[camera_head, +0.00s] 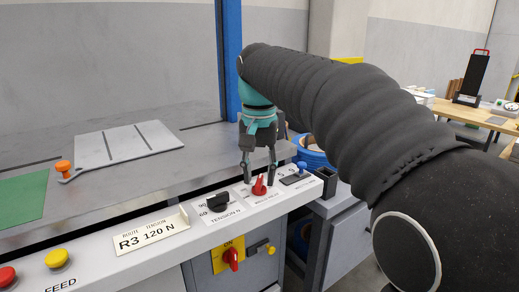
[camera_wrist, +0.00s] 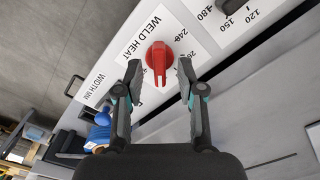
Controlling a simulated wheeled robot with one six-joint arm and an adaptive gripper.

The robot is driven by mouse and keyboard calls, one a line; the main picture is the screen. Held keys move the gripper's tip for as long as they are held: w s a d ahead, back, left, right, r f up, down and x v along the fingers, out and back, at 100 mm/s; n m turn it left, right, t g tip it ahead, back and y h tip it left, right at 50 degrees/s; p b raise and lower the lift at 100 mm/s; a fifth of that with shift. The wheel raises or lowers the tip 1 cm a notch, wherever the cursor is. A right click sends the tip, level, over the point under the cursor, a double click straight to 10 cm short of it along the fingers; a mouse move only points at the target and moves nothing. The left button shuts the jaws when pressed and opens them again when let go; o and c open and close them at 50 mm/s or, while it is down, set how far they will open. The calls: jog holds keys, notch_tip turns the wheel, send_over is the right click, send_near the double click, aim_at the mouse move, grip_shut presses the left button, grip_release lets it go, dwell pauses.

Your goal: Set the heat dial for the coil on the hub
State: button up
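The red heat dial (camera_wrist: 159,57) sits on a white plate (camera_wrist: 145,30) marked WELD HEAT, with numbers beside it that are partly hidden. The dial's ridge points toward the bottom of the wrist view. In the head view the red dial (camera_head: 259,186) is below my gripper (camera_head: 258,178). My gripper also shows in the wrist view (camera_wrist: 159,72), open, one finger on each side of the dial, with visible gaps. Contact cannot be seen. A blue-rimmed round thing (camera_head: 316,158) stands behind the gripper; whether it is the coil's hub I cannot tell.
A black TENSION N dial (camera_head: 217,202) is left of the red dial, and a blue knob (camera_head: 302,167) is right. A card (camera_head: 150,232) reads R3 120 N. A red switch (camera_head: 234,258) on yellow is below. Yellow (camera_head: 57,258) and red (camera_head: 6,277) buttons are at lower left.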

aim_at(259, 179)
notch_tip(259, 179, up, 11)
dwell(0.4)
jog(key=s+d+f+t, duration=0.2)
jog(key=s+d+f, duration=0.3)
jog(key=s+f, duration=0.2)
jog(key=s+d+f+n+t, duration=0.1)
jog(key=s+d+f, duration=0.4)
jog(key=s+f, duration=0.2)
jog(key=s+d+f+n+t, duration=0.1)
jog(key=s+d+f+t, duration=0.1)
jog(key=s+d+f, duration=0.2)
jog(key=s+f, duration=0.3)
jog(key=f, duration=0.3)
jog(key=shift+d+f+t, duration=0.25)
jog(key=shift+d+t, duration=0.05)
jog(key=shift+d, duration=0.1)
jog(key=shift+s, duration=0.1)
